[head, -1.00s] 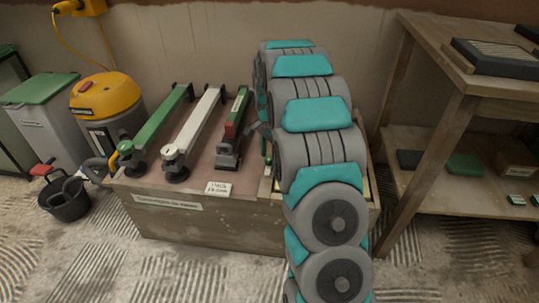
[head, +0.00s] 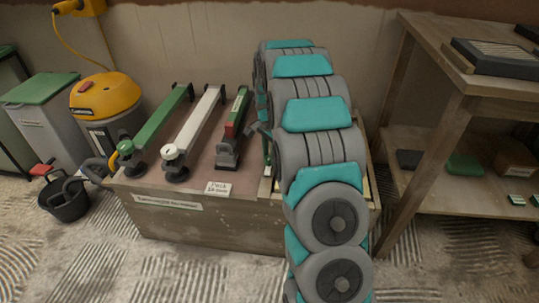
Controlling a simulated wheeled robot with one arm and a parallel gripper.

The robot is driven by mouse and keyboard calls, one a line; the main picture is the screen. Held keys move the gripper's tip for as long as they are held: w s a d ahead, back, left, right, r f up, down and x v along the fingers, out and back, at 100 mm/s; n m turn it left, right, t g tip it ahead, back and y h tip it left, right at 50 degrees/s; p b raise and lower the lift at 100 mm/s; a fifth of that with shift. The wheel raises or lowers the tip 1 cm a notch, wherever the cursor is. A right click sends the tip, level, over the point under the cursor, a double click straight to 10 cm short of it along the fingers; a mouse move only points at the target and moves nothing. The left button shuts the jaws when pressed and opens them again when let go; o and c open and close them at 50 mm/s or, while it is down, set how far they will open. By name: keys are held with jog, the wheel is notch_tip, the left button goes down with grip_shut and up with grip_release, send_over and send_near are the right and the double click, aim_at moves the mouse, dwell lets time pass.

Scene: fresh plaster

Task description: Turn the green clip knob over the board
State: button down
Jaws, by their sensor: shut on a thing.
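A workbench box (head: 215,222) carries three long bars side by side: a green one (head: 163,120), a white one (head: 198,118) and a red and green one (head: 233,122). The green bar has a dark clamp foot with a green knob (head: 125,147) at its near end. My arm covers the right part of the bench and most of the board there. A dark grey part of my gripper (head: 261,129) shows at the arm's left edge, right of the red and green bar. It is shut on a slim green piece (head: 267,146), seemingly the green clip knob; the fingertips are largely hidden.
A small white label (head: 218,188) stands on the bench's front edge. A yellow vacuum (head: 105,95), grey bin (head: 45,115) and black bucket (head: 66,200) stand at left. A wooden shelf (head: 440,100) stands close on the right. The patterned floor in front is clear.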

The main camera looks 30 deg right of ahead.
jog(key=n, duration=0.4)
jog(key=shift+w+n, duration=0.1)
jog(key=shift+n, duration=0.3)
jog(key=n, duration=0.4)
jog(key=shift+a+n, duration=0.1)
jog(key=shift+n, duration=0.2)
jog(key=n, duration=0.4)
jog(key=shift+n+p, duration=0.3)
jog(key=shift+n, duration=2)
jog(key=c, duration=0.5)
grip_release()
